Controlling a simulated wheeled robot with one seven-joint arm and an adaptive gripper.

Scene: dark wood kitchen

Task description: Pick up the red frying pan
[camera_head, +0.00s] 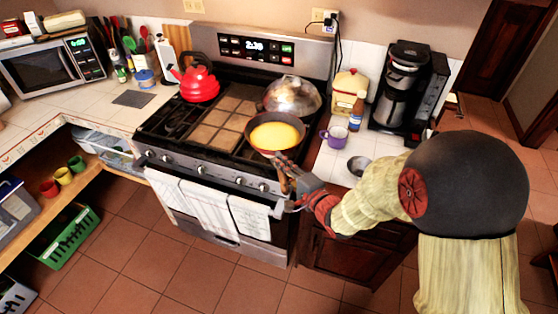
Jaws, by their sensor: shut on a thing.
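The frying pan (258,148), dark reddish-brown outside, is over the front right of the stove, with a yellow filling (275,135) inside. Its handle points toward the front right. My gripper (287,178) is at the stove's front right edge, shut on the pan's handle. The fingers hide part of the handle. I cannot tell whether the pan's base touches the stove top.
The stove (205,130) has a red kettle (197,83) at back left and a metal dome lid (292,96) behind the pan. A purple mug (335,137), small dark bowl (358,166) and coffee maker (404,90) stand right. Towels (205,205) hang in front.

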